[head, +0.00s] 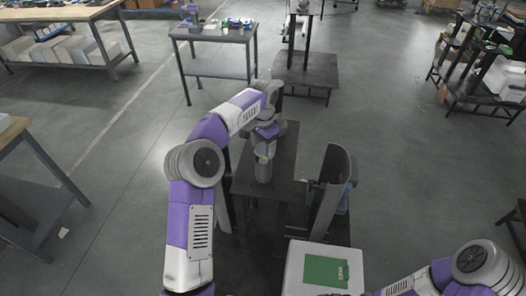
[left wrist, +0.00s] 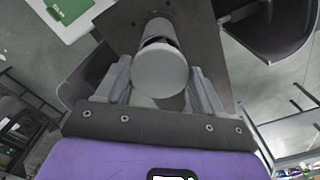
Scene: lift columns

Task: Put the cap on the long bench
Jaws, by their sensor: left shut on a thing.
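My left gripper (head: 264,146) is over the dark narrow table in the middle of the head view. In the left wrist view the left gripper (left wrist: 160,88) is shut on a light grey round cap (left wrist: 160,74), one finger on each side. A grey cylindrical canister (head: 263,173) stands upright on the table just below the gripper. It also shows behind the cap in the left wrist view (left wrist: 160,27), with a dark gap between them. A long bench with a wooden top (head: 62,13) stands at the far left. My right gripper is out of view.
The dark narrow table (head: 284,150) also has a curved dark panel (head: 330,195) at its right. A white box with a green patch (head: 297,272) is near the front. A small grey table with items (head: 213,34) stands behind.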

